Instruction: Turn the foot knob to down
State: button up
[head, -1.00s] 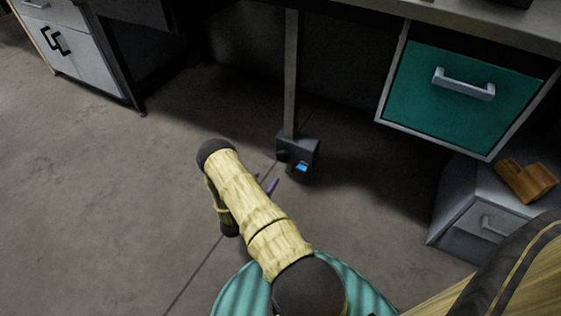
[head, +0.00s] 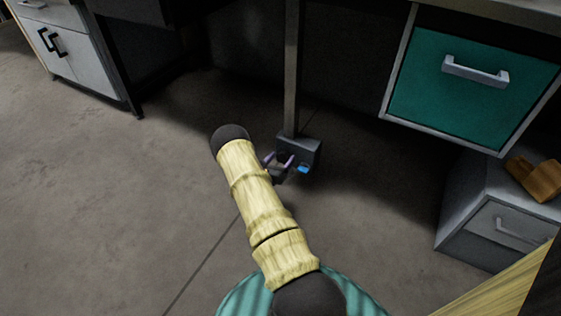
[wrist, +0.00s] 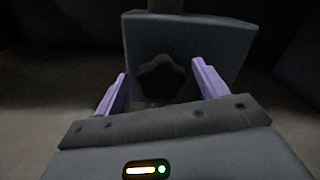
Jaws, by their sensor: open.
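The foot knob (wrist: 161,78) is a dark, lobed knob on the front face of a grey box (wrist: 222,45). In the head view the box (head: 308,147) stands low at the foot of a post, with a small blue patch on its front. My gripper (wrist: 160,88) is open, its two purple fingers on either side of the knob in the wrist view. Whether the fingertips touch the knob or box cannot be told. In the head view my gripper (head: 278,162) is just in front of the box, and the knob is hard to make out there.
A vertical post (head: 291,70) rises from the box. A teal drawer (head: 470,95) hangs under the bench at right, above a grey cabinet (head: 495,225) with an orange-brown object (head: 533,178) on it. A white cabinet (head: 75,55) stands far left. Open floor (head: 90,210) lies at left.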

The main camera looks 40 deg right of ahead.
jog(key=c, duration=1)
jog(key=shift+o, duration=0.2)
